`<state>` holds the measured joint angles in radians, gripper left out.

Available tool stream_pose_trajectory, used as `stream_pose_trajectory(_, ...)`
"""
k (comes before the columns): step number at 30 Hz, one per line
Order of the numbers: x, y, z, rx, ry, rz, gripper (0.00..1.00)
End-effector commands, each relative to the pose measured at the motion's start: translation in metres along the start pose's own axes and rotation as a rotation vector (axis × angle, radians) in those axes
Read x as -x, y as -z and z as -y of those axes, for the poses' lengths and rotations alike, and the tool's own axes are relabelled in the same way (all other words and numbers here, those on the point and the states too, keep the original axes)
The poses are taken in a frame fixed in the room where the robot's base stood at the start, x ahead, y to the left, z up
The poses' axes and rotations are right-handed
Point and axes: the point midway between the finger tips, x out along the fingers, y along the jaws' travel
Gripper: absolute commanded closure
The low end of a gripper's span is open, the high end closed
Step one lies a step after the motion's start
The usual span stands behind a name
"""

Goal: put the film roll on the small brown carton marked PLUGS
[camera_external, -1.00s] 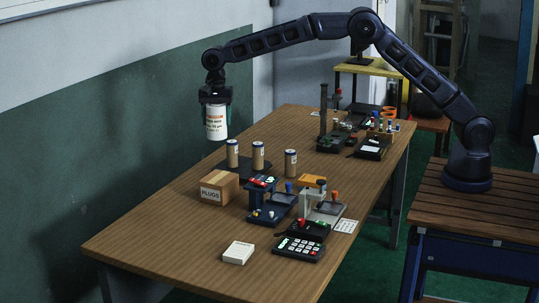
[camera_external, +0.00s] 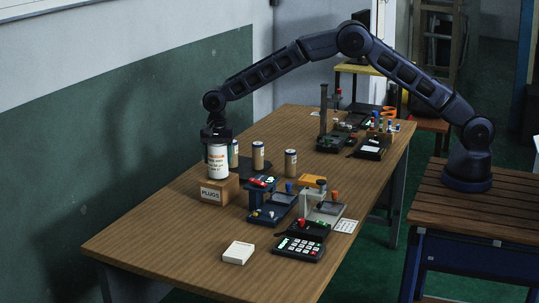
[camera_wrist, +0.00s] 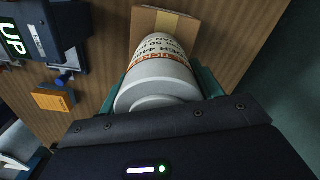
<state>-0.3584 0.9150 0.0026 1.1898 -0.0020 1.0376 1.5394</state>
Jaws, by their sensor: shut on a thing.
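The film roll is a white cylinder with orange and dark print (camera_external: 218,162). My gripper (camera_external: 217,146) is shut on its upper part and holds it upright. The small brown carton marked PLUGS (camera_external: 214,194) stands on the table, directly below the roll. The roll's lower end appears at the carton's top; I cannot tell whether they touch. In the wrist view the roll (camera_wrist: 160,75) lies between the green finger pads, and the carton (camera_wrist: 146,20) with its tape strip shows beyond it. The roll hides much of the carton's top there.
A white block (camera_external: 238,252) lies nearer. The table's left front is clear.

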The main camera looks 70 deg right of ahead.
Motion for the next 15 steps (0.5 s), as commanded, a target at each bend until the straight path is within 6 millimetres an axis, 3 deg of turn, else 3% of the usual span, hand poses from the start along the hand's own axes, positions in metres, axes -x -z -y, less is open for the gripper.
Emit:
stream_pose_trajectory(13, -0.0079, 0.0000, 0.0004, 0.000, 0.002, 0.000, 0.70)
stream_pose_trajectory(14, -0.0087, 0.0000, 0.0002, 0.000, 0.001, 0.000, 0.33)
stream_pose_trajectory(15, -0.0084, 0.0000, 0.0003, 0.000, 0.002, 0.000, 0.25)
